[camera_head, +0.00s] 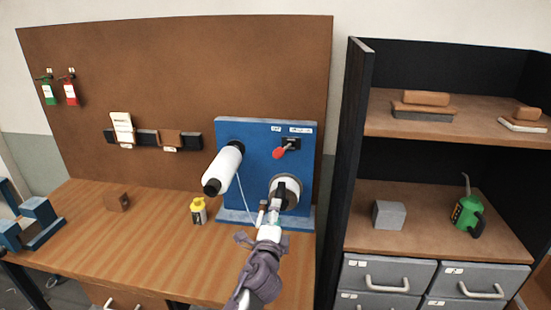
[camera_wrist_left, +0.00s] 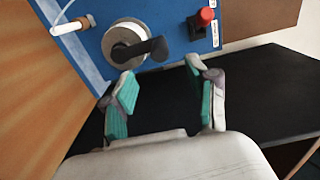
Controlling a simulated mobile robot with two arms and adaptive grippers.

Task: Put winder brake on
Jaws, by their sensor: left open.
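A blue panel machine (camera_head: 251,140) stands on the bench against the backboard. A red-ended lever (camera_head: 279,153) sticks out from a black mount at its upper right; its red end also shows in the wrist view (camera_wrist_left: 206,15). Below it is a white spool (camera_head: 293,184) with a black piece at its front; in the wrist view, a black arm (camera_wrist_left: 148,50) crosses the spool. My left gripper (camera_head: 268,209) is low in front of the spool, partly covering it. Its fingers (camera_wrist_left: 163,77) are apart with nothing between them. My right gripper is out of view.
A white roll (camera_head: 226,165) juts out from the panel's left, with a thin line hanging beside it. A yellow bottle (camera_head: 198,210) and brown block (camera_head: 118,201) stand on the bench (camera_head: 150,243). A dark shelf unit (camera_head: 355,150) rises close on the right.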

